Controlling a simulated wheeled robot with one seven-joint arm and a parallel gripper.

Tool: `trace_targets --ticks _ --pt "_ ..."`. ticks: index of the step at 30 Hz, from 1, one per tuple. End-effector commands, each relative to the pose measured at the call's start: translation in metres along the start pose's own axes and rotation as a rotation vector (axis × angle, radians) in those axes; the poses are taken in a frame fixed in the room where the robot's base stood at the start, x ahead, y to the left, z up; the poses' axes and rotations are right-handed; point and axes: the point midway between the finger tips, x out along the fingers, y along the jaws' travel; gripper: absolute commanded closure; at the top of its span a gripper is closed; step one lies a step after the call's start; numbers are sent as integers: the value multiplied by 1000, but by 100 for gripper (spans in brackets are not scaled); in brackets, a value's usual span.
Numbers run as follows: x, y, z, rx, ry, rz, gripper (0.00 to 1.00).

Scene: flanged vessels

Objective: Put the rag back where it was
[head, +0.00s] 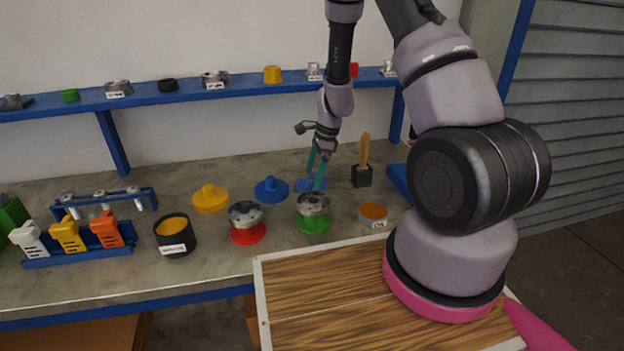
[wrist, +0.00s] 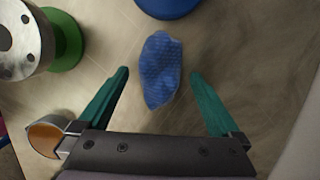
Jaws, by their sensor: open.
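The blue rag (wrist: 160,70) lies crumpled on the bench top in the wrist view, between the tips of my two teal fingers. My gripper (wrist: 158,74) is open, with a gap on both sides of the rag. In the head view my gripper (head: 316,176) points down at the bench, and the rag (head: 306,185) shows as a small blue patch by the fingertips, partly hidden by them. I cannot tell how high the fingertips are above the bench.
Near the rag are a blue flanged cap (head: 272,189), a metal flanged vessel (head: 313,208) on a green base, and a brush in a black holder (head: 361,177). A metal vessel on a red base (head: 247,222) and an orange-topped tin (head: 373,214) stand nearby. A blue shelf (head: 190,94) runs behind.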

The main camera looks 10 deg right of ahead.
Motion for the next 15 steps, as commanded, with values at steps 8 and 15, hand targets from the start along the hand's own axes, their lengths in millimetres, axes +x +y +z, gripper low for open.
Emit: trace_targets --ticks 8,15 --pt "-62 -1 1 -2 0 -4 1" --pt "-96 0 1 -2 -1 -2 1"
